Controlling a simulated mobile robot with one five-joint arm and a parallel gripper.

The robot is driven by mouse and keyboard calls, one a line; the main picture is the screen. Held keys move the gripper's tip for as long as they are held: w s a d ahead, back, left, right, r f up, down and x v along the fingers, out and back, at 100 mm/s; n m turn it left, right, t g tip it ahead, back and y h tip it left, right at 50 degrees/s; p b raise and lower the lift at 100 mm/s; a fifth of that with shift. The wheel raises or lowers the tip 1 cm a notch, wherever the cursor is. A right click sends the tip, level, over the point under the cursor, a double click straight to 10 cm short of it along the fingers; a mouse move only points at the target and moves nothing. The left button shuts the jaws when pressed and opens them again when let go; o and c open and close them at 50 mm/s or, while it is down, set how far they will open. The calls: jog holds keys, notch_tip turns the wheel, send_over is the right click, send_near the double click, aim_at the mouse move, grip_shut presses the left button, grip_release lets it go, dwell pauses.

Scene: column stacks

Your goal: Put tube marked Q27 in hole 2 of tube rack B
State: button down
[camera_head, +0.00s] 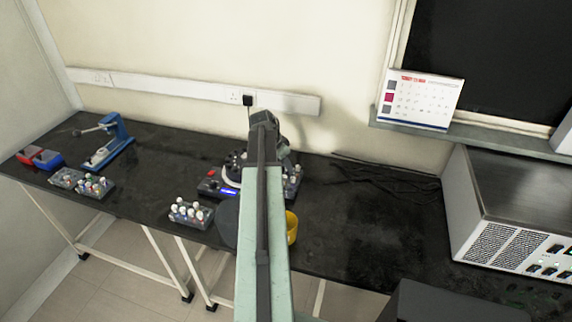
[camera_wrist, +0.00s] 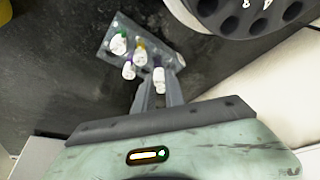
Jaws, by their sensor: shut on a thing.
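My gripper (camera_wrist: 158,90) is shut on a white-labelled tube (camera_wrist: 159,77) with a dark purple cap, seen between its fingertips in the wrist view. No marking can be read on it, so I cannot tell whether it is Q27. Just beyond the fingertips is a grey tube rack (camera_wrist: 113,47) holding tubes with green, yellow and blue-purple caps. Its letter and hole numbers are not legible. I cannot tell whether the held tube touches the rack. In the head view my arm hides the gripper; part of a rack (camera_head: 293,187) shows to its right.
A round rotor with holes (camera_wrist: 250,22) lies close on the right in the wrist view. In the head view, another filled rack (camera_head: 190,222) stands left of my arm, with more racks (camera_head: 95,194) farther left. A yellow container (camera_head: 292,228) is beside my arm. The bench's right middle is clear.

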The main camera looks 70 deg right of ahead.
jog(key=shift+f, duration=0.1)
jog(key=shift+f+b, duration=1.05)
jog(key=shift+b, duration=0.1)
jog(key=c, duration=1)
grip_release()
jog(key=shift+r, duration=0.1)
jog(key=shift+r+p, duration=2.95)
jog(key=shift+p, duration=0.1)
